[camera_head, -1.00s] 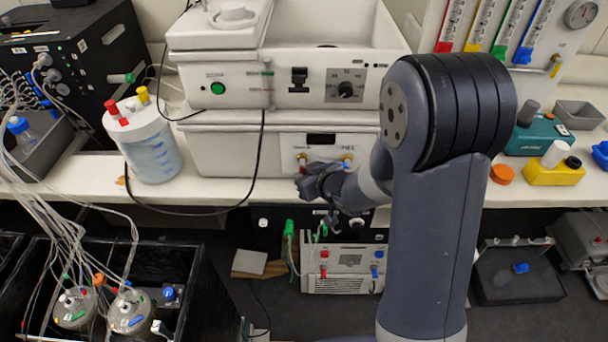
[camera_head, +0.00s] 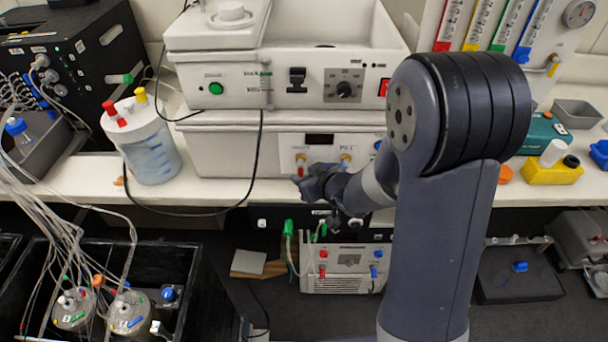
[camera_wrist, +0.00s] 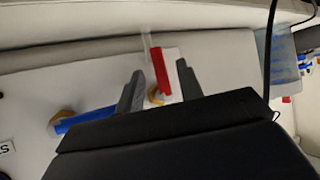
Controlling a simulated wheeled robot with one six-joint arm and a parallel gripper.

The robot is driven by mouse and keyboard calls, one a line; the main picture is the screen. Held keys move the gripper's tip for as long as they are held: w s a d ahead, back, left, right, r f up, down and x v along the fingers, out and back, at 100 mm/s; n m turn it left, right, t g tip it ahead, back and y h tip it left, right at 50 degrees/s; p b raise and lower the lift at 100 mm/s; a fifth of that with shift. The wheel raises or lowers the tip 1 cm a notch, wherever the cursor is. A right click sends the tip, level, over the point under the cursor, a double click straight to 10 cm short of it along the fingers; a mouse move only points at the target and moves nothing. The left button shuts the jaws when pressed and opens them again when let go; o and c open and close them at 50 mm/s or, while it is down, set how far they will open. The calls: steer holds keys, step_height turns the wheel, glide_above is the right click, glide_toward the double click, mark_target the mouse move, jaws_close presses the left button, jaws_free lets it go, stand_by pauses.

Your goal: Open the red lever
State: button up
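The red lever (camera_wrist: 160,70) sits on a brass-coloured fitting on the white front panel. In the head view the red lever (camera_head: 300,171) shows as a small red spot just above my gripper's tip. My gripper (camera_wrist: 160,76) is open, and in the wrist view its two dark fingers stand to either side of the lever. I cannot tell whether either finger touches it. In the head view my gripper (camera_head: 308,184) is at the panel's lower left part, in front of the bench edge.
A blue lever (camera_wrist: 85,119) on a second brass fitting is to the left, partly behind my gripper's body. A black cable (camera_head: 257,150) hangs left of the gripper. A white-lidded vessel (camera_head: 152,150) stands on the bench at left. A white unit (camera_head: 335,283) sits below.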

steer(key=p+v, duration=0.1)
steer(key=v, duration=0.8)
steer(key=shift+r, duration=0.2)
steer(key=shift+d+f, duration=0.1)
steer(key=b+x, duration=0.1)
steer(key=x, duration=0.9)
steer(key=shift+w+a+f, duration=0.2)
steer(key=shift+a+f, duration=0.05)
steer(key=shift+f, duration=0.05)
steer(key=shift+y, duration=0.3)
steer(key=shift+r, duration=0.1)
